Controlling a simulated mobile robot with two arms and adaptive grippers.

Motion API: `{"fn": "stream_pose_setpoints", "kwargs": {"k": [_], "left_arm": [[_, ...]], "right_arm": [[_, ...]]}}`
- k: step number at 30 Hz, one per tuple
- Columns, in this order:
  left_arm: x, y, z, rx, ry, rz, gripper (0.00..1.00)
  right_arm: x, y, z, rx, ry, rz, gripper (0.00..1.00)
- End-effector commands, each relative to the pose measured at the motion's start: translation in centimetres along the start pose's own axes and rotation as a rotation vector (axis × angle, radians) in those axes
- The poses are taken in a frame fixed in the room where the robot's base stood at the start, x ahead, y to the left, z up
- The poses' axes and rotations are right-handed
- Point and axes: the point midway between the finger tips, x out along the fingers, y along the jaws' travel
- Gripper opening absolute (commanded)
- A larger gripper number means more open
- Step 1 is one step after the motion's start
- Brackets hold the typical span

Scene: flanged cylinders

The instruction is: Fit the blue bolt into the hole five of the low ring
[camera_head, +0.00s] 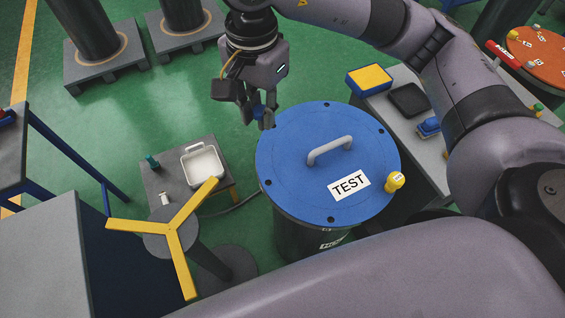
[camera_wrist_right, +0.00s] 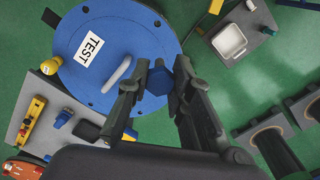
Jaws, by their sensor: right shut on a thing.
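My right gripper (camera_head: 257,112) is shut on the blue bolt (camera_head: 258,110) and holds it just beyond the upper left edge of the blue round lid (camera_head: 290,150). In the right wrist view, the bolt (camera_wrist_right: 157,82) shows between the fingertips (camera_wrist_right: 166,78), its lower part hidden. The lid, marked TEST, has a grey handle and dark holes around its rim, including a hole (camera_head: 381,132) at the right and a hole (camera_head: 330,219) at the front. I cannot read hole numbers or tell which part is the low ring. My left gripper is not in view.
A yellow knob-like piece (camera_head: 395,181) stands at the lid's right edge. A white tray (camera_head: 203,164) and a green piece (camera_head: 152,161) are on a low table at left. A yellow three-armed piece (camera_head: 173,226) stands in front. A grey bench (camera_head: 415,142) lies to the right.

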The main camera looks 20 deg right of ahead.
Motion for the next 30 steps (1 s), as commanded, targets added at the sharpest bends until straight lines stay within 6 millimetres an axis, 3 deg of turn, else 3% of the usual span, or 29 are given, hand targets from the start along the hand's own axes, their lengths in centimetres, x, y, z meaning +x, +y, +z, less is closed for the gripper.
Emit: {"fn": "stream_pose_setpoints", "kwargs": {"k": [5,15,30], "left_arm": [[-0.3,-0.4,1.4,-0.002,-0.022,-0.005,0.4],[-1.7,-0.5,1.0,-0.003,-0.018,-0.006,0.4],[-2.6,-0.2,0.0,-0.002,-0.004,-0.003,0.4]], "right_arm": [[3.4,0.2,0.1,0.005,-0.004,0.009,0.0],[12.2,0.2,0.1,0.005,-0.003,0.008,0.0],[18.7,0.2,0.1,0.004,-0.002,0.004,0.0]]}}
